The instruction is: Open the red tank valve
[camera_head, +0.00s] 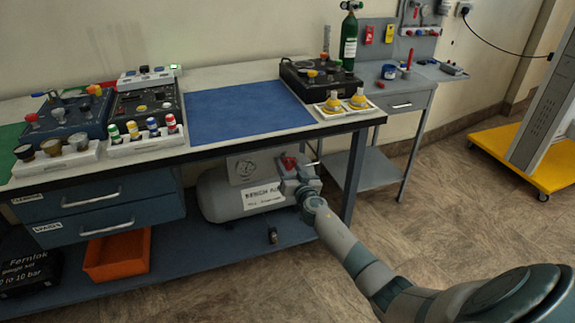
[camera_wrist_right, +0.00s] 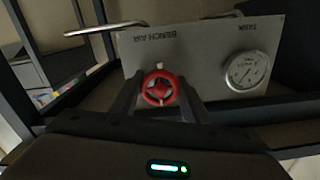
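The red tank valve (camera_head: 289,162) is a small round handwheel on the grey panel of the tank (camera_head: 222,197) under the bench. It also shows face-on in the right wrist view (camera_wrist_right: 159,88). My right gripper (camera_head: 291,176) is at the valve. In the wrist view its two dark fingers (camera_wrist_right: 160,93) stand on either side of the wheel, very close to its rim. I cannot tell whether they press on it. My left gripper is not in view.
A pressure gauge (camera_wrist_right: 246,71) sits on the panel beside the valve, and a metal bar handle (camera_wrist_right: 105,29) lies on the other side. The bench top (camera_head: 225,72) overhangs the tank. A table leg (camera_head: 354,178) stands close to my right arm. An orange bin (camera_head: 117,257) is on the lower shelf.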

